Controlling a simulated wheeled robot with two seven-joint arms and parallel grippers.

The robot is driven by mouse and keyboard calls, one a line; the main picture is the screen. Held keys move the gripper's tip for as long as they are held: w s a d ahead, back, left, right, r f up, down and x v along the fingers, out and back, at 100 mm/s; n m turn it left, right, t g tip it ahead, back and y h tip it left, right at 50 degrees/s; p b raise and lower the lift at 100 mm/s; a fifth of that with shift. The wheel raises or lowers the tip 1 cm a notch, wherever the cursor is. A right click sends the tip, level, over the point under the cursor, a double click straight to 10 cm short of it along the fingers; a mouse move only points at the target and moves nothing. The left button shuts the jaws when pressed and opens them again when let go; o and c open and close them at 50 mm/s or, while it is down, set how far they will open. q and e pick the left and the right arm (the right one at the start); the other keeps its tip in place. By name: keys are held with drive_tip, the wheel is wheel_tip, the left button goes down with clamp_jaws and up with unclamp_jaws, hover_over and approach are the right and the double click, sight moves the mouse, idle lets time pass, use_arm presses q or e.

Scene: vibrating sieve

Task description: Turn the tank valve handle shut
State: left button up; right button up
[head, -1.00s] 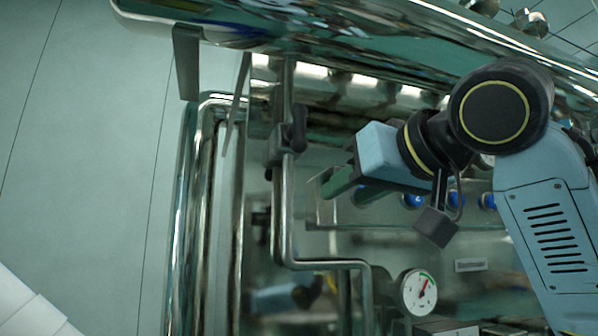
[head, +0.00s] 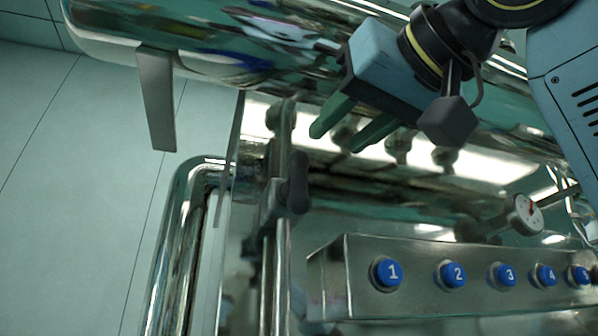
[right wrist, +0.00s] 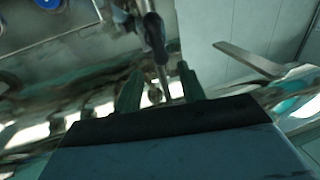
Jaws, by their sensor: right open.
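The tank valve handle (head: 298,183) is a dark, rounded lever on a vertical metal pipe, left of the middle in the head view. In the right wrist view the dark handle (right wrist: 154,32) shows at the top centre, beyond the fingertips. My right gripper (head: 338,138) is open and empty, with green fingers pointing down and left. It appears above and to the right of the handle, apart from it. In the right wrist view my right gripper (right wrist: 160,72) has its fingers on either side of the pipe's line of sight. My left gripper is not in view.
A steel panel (head: 335,260) with several blue numbered buttons stands at lower right. A round gauge (head: 526,214) is at the right. A large shiny tank (head: 210,45) spans the top, with a flat metal bracket (head: 157,100) hanging from it. Open floor lies at left.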

sight(303, 170)
drive_tip(key=p+x, duration=0.1)
drive_tip(key=x, duration=0.3)
drive_tip(key=shift+w+r, duration=0.1)
drive_tip(key=shift+w, duration=0.05)
drive_tip(key=p+x, duration=0.2)
drive_tip(key=x, duration=0.3)
drive_tip(key=shift+w+a+p, duration=0.2)
drive_tip(key=shift+w+p, duration=0.1)
drive_tip(key=shift+w, duration=0.05)
drive_tip(key=shift+w+a, duration=0.15)
drive_tip(key=shift+w, duration=0.15)
drive_tip(key=shift+w+a, duration=0.15)
drive_tip(key=shift+w, duration=0.15)
drive_tip(key=shift+s, duration=0.1)
drive_tip(key=shift+c, duration=0.7)
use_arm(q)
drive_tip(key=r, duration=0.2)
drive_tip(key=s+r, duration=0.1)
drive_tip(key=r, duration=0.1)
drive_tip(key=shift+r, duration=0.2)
use_arm(e)
clamp_jaws()
